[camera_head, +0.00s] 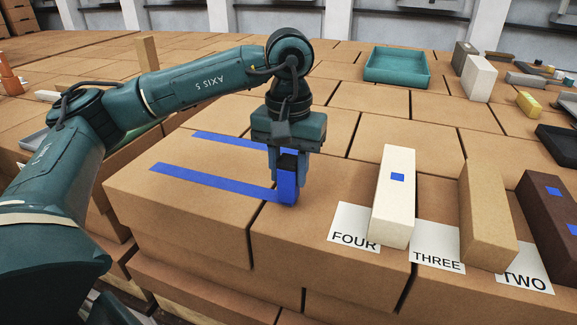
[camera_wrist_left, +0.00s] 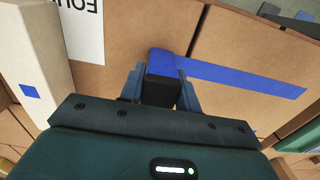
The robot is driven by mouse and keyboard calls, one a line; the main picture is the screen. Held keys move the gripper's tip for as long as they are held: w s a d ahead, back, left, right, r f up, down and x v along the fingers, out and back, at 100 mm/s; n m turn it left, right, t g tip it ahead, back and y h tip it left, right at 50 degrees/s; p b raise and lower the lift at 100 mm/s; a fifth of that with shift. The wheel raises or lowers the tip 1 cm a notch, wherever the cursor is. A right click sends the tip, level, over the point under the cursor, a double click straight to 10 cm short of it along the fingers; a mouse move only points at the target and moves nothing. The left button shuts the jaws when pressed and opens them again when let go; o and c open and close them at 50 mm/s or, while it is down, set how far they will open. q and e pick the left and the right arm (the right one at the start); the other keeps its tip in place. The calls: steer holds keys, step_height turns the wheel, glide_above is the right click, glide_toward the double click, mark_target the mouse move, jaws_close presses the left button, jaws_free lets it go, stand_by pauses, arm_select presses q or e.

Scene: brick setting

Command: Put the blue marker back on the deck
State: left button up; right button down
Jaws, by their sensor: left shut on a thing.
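The blue marker (camera_head: 288,188) is upright between the fingers of my left gripper (camera_head: 287,178), at the right end of the blue strips on the brown deck (camera_head: 225,225). My left gripper is shut on it and points down. In the left wrist view, the blue marker (camera_wrist_left: 162,64) shows just beyond the fingertips of my left gripper (camera_wrist_left: 160,90), with a black part between the fingers. Its lower end is at or close to the deck; I cannot tell whether it touches. My right gripper is not in view.
A white block (camera_head: 393,205) with a blue square stands to the right near the FOUR card (camera_head: 352,229). A tan block (camera_head: 487,220) and a dark brown block (camera_head: 550,220) stand farther right. A teal tray (camera_head: 397,66) lies behind. The deck left of the gripper is clear.

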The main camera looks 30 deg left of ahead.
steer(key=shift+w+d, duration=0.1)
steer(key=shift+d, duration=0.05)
arm_select(q)
steer(key=shift+f, duration=0.15)
steer(key=o, duration=0.7)
steer(key=shift+o, duration=0.4)
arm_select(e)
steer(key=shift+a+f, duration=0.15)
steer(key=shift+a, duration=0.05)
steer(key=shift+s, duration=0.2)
arm_select(q)
steer(key=shift+r, duration=0.35)
step_height(320, 180, up, 11)
steer(key=shift+f+p, duration=0.1)
steer(key=shift+p, duration=0.4)
steer(key=shift+r, duration=0.45)
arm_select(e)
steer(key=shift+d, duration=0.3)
